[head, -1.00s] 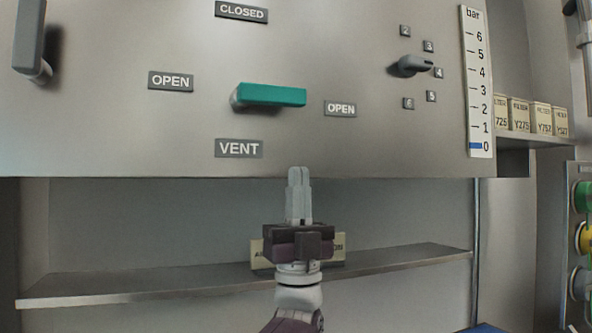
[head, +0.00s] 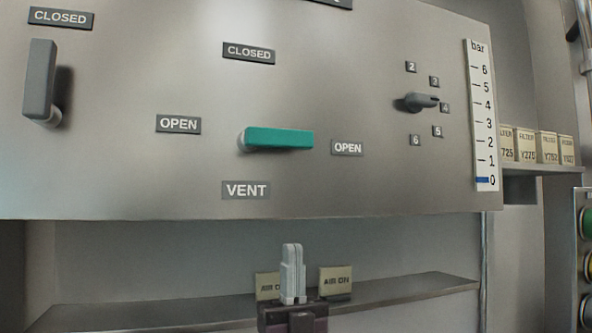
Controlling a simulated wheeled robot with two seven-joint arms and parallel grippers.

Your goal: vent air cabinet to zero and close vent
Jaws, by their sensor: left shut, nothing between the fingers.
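The grey cabinet panel (head: 120,185) fills the upper part of the head view. Its teal vent handle (head: 280,138) lies level, pointing right toward the right OPEN label (head: 347,147). The CLOSED label (head: 249,53) is above the handle and the VENT label (head: 245,190) below it. The bar gauge (head: 483,115) has its blue mark at 0. My left gripper (head: 291,248) is below the panel, fingers pointing up, shut and empty, apart from the handle. My right gripper is not in view.
A grey upright handle (head: 40,80) is at the panel's left. A dark selector knob (head: 418,102) with number labels is at right. A shelf (head: 400,291) under the panel holds AIR ON signs (head: 336,281). Several boxes (head: 546,147) stand on a right shelf.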

